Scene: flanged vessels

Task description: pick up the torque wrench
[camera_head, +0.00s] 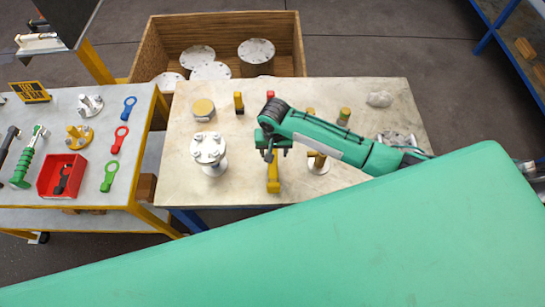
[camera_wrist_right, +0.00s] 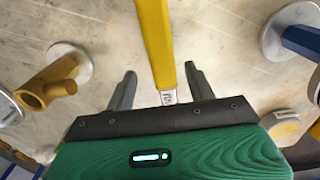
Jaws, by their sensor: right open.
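A long yellow bar-like tool (camera_head: 273,176), which looks like the torque wrench, is at the front middle of the pale worktable. In the right wrist view the yellow bar (camera_wrist_right: 155,42) runs from the top edge down between my right fingers and ends in a small pale metal tip. My right gripper (camera_wrist_right: 160,72) is open, with one finger on each side of the bar and visible gaps to both. In the head view my right gripper (camera_head: 268,150) is over the tool's far end and hides it. My left gripper is out of view.
A white flanged vessel (camera_head: 208,152) stands left of the tool on the worktable (camera_head: 240,190). A wooden crate (camera_head: 150,50) with metal discs is behind. A side table (camera_head: 135,185) at left holds tools and a red tray (camera_head: 62,176).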

